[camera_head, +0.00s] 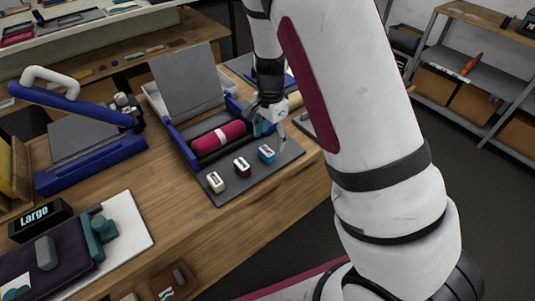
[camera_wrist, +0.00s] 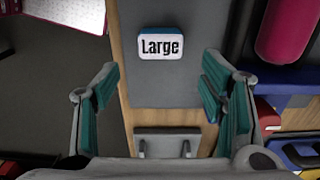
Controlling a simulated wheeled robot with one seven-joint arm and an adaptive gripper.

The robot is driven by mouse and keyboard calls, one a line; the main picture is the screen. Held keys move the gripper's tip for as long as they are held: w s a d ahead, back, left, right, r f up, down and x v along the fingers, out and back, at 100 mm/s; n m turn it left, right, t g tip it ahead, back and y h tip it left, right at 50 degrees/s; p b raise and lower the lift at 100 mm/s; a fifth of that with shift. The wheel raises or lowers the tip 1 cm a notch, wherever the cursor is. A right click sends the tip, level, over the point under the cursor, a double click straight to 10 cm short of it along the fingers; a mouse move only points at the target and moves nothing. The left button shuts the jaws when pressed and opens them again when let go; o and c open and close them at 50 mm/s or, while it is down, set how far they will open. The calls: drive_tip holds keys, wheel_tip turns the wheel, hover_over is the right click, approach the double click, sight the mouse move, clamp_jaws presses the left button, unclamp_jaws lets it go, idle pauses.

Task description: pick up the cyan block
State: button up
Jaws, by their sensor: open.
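The cyan block (camera_head: 266,154) stands on a dark grey plate (camera_head: 232,190), at the right end of a row of three small blocks. In the wrist view the cyan block (camera_wrist: 161,59) shows a white top face marked "Large" and blue edges. My gripper (camera_head: 277,125) is above the plate, just behind and right of the block in the head view. In the wrist view my gripper (camera_wrist: 158,90) is open and empty, with teal pads facing each other. The block lies ahead of the gap between the fingertips, apart from both fingers.
A dark red block (camera_head: 242,168) and a white block (camera_head: 215,183) stand left of the cyan block. A crimson roll (camera_head: 218,137) lies in the blue-framed machine behind them. A blue lever press (camera_head: 90,150) stands left on the wooden bench. Floor shows beyond the bench's right edge.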

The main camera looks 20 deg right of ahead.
sight(269, 148)
drive_tip(key=shift+a+f+p, duration=0.15)
drive_tip(key=shift+f+p, duration=0.4)
drive_tip(key=shift+f, duration=2.45)
drive_tip(key=c, duration=1)
